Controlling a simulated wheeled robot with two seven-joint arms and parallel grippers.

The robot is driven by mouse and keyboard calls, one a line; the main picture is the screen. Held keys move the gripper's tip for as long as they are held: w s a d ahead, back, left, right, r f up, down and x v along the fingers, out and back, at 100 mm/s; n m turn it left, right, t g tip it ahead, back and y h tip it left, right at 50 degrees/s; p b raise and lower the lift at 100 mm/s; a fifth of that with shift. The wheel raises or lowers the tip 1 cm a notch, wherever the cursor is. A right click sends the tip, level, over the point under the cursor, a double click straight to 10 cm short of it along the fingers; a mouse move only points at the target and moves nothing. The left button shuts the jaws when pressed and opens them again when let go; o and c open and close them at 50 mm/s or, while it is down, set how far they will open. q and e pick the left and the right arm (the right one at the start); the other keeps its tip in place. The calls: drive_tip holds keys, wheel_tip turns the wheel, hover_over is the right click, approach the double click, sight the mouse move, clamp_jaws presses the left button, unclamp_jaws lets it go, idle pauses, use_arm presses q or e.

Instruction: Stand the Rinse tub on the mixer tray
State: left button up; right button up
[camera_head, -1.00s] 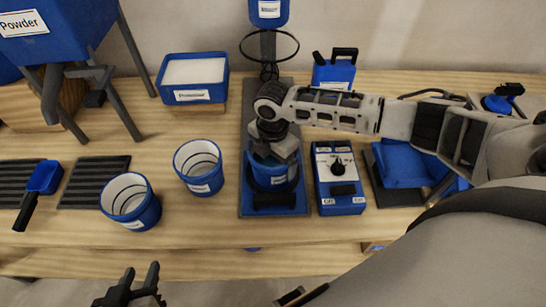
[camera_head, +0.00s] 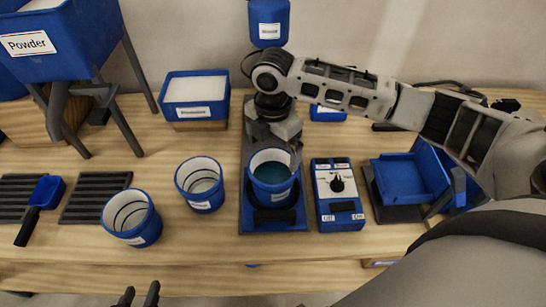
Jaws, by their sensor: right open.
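A blue tub (camera_head: 271,181) with a white rim and dark teal inside stands upright on the blue mixer tray (camera_head: 228,222), in a dark holder. Its small label is too blurred to read, so I cannot tell whether it is the Rinse tub. My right gripper (camera_head: 288,146) is open, just behind and above this tub's back rim; whether it touches the rim is unclear. Two more blue tubs stand on the table to the left, one nearer the tray (camera_head: 200,186) and one closer to the front edge (camera_head: 133,218). My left gripper (camera_head: 138,297) shows only its fingertips, apart and empty, below the table edge.
A control box (camera_head: 339,195) with a knob stands right of the tray. A blue scale-like stand (camera_head: 410,178) is further right. A white-filled bin (camera_head: 196,97) sits behind. A powder hopper (camera_head: 60,45), slotted mats and a scoop (camera_head: 46,192) are left.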

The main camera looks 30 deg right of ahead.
drive_tip(key=s+a+f+m+t+y, duration=0.2)
drive_tip(key=s+a+f+m+y, duration=0.15)
drive_tip(key=a, duration=0.35)
drive_tip(key=s+a+f+m+t+y, duration=0.2)
drive_tip(key=a+f+m+y, duration=0.15)
drive_tip(key=a, duration=0.35)
drive_tip(key=s+d+f+m+t+h, duration=0.1)
drive_tip(key=s+d+m+t+h, duration=0.2)
drive_tip(key=m, duration=0.9)
drive_tip(key=s+d+t, duration=0.3)
drive_tip(key=s, duration=0.2)
drive_tip(key=shift+s+d+f+t+h, duration=0.2)
drive_tip(key=shift+d+t+h, duration=0.1)
drive_tip(key=shift+d+h, duration=0.1)
